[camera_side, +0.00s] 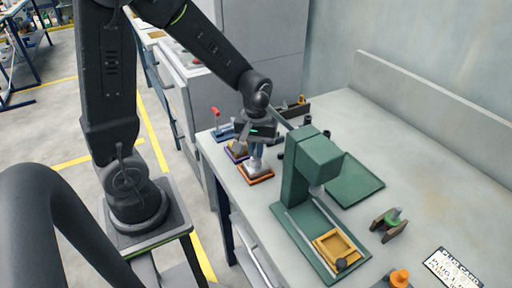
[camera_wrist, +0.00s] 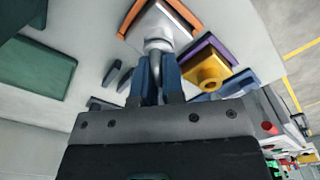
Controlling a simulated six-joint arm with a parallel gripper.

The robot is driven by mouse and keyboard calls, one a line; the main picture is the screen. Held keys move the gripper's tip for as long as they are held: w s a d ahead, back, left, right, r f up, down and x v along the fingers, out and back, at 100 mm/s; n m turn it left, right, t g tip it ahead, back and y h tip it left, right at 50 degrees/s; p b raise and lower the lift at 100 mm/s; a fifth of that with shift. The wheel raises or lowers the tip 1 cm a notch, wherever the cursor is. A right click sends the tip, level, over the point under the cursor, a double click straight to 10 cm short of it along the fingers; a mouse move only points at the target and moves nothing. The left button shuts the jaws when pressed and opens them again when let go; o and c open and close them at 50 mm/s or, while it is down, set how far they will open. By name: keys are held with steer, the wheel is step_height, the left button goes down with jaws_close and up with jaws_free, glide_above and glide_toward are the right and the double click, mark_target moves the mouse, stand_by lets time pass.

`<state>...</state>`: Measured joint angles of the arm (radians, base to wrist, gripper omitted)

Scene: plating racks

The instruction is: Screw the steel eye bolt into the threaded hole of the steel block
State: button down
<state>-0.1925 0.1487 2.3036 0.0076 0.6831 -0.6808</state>
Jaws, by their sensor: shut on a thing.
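The steel block (camera_side: 254,171) sits in an orange frame (camera_side: 264,180) near the bench's left edge; in the wrist view, the block (camera_wrist: 152,26) is at the top inside its orange frame (camera_wrist: 183,13). My gripper (camera_side: 257,150) is directly above it, pointing down. In the wrist view, the blue fingers of my gripper (camera_wrist: 157,82) are shut on the grey eye bolt (camera_wrist: 158,47), holding its ring. The bolt's round collar is over the block. The hole and the thread are hidden, so I cannot tell how deep the bolt sits.
A purple frame with a yellow flanged part (camera_wrist: 208,70) stands beside the block. A green press (camera_side: 306,180) stands to the right, with a yellow tray (camera_side: 336,246) on its base. A green mat (camera_side: 357,183) lies behind. Small dark pegs (camera_wrist: 112,72) stand close to my gripper.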

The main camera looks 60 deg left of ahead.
steer(key=m, duration=0.4)
steer(key=shift+w+d, duration=0.1)
steer(key=shift+d, duration=0.05)
steer(key=m, duration=0.3)
steer(key=shift+d+m, duration=0.1)
steer(key=shift+m, duration=0.3)
steer(key=m, duration=0.4)
steer(key=shift+d, duration=0.15)
steer(key=m, duration=0.4)
steer(key=shift+d, duration=0.1)
steer(key=shift+m, duration=0.6)
steer(key=m, duration=0.5)
steer(key=shift+s+d+m, duration=0.1)
steer(key=shift+s+m, duration=0.1)
steer(key=shift+m, duration=0.2)
steer(key=m, duration=0.3)
steer(key=shift+s, duration=0.1)
